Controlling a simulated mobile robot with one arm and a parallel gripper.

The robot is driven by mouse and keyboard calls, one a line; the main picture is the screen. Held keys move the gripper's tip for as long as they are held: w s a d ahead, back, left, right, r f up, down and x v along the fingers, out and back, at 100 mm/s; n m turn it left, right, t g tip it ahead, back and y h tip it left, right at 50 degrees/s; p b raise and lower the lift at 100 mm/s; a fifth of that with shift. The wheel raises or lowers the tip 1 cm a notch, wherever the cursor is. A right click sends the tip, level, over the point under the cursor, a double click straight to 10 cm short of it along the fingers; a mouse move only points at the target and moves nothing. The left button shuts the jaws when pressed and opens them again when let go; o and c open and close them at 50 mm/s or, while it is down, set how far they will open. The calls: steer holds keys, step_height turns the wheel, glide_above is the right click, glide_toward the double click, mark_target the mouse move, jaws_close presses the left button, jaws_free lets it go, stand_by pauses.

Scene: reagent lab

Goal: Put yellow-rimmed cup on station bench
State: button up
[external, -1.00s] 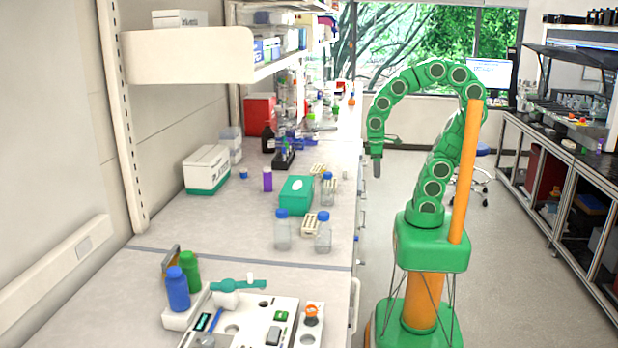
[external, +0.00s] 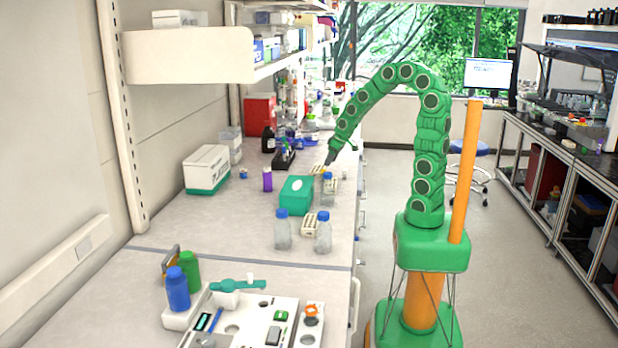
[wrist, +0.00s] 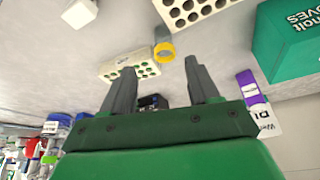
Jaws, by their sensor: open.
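The yellow-rimmed cup (wrist: 165,50) shows in the wrist view as a yellow ring on a grey body, just beyond my fingertips and between two racks. I cannot make it out surely in the external view. My gripper (wrist: 159,68) is open, with a finger on either side below the cup and nothing between them. In the external view my gripper (external: 329,158) hangs over the right edge of the long bench, behind the green box. The near bench section (external: 110,300) carries a white station tray (external: 255,310).
Pale racks (wrist: 130,68) and (wrist: 190,12) flank the cup. The green glove box (external: 296,195), blue-capped bottles (external: 282,232) and a purple bottle (external: 267,179) stand nearby. Blue and green bottles (external: 178,288) stand by the tray.

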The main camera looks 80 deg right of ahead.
mark_target(323, 171)
steer(key=shift+x, duration=1.35)
steer(key=shift+w+f, duration=0.55)
steer(key=shift+f, duration=0.15)
steer(key=shift+w+x, duration=0.15)
steer(key=shift+x, duration=0.75)
steer(key=shift+w+x, duration=0.15)
steer(key=shift+x, duration=0.75)
steer(key=shift+a+r, duration=0.1)
steer(key=shift+c, duration=0.3)
jaws_close()
